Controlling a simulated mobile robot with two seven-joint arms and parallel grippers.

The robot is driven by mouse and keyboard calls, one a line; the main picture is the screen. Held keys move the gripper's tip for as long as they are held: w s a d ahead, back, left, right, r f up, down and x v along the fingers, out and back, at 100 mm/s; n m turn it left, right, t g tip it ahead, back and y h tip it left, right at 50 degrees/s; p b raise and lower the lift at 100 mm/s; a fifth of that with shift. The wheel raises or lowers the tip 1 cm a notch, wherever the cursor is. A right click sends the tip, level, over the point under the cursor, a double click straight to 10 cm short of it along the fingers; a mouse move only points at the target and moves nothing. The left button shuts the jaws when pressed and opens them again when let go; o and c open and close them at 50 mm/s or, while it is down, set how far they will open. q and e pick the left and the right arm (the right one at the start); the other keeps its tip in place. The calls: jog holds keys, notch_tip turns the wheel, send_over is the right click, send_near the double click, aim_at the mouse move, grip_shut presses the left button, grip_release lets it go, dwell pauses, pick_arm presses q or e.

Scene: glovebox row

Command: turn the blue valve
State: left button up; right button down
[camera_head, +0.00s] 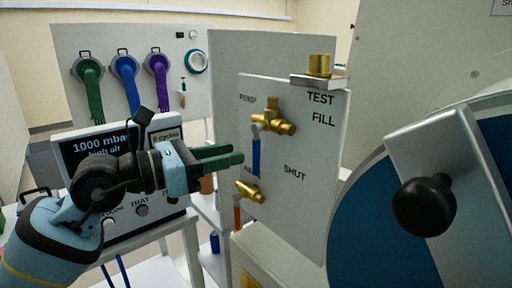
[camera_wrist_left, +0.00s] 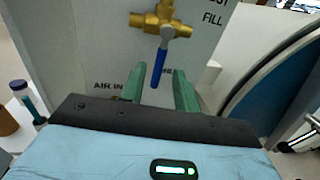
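The blue valve is a blue lever handle (camera_head: 256,155) hanging down from a brass valve body (camera_head: 272,118) on a white upright panel. In the left wrist view the blue handle (camera_wrist_left: 160,65) hangs nearly straight down below the brass body (camera_wrist_left: 163,20). My left gripper (camera_head: 240,152) has green fingers and is open, its tips just left of the handle in the head view. In the left wrist view the handle's lower end shows between the open fingertips (camera_wrist_left: 160,72). I cannot tell whether they touch it. My right gripper is not in view.
A second brass valve (camera_head: 250,191) with an orange handle (camera_head: 237,217) sits lower on the panel (camera_head: 308,160). A display box (camera_head: 90,150) stands behind my left arm. A large blue round door (camera_head: 375,220) with a black knob (camera_head: 424,206) is close on the right.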

aim_at(257, 143)
pick_arm(q)
jog(key=x, duration=0.6)
jog(key=shift+w+d+p, duration=0.2)
jog(key=shift+d+p, duration=0.1)
jog(key=shift+p, duration=0.1)
grip_shut()
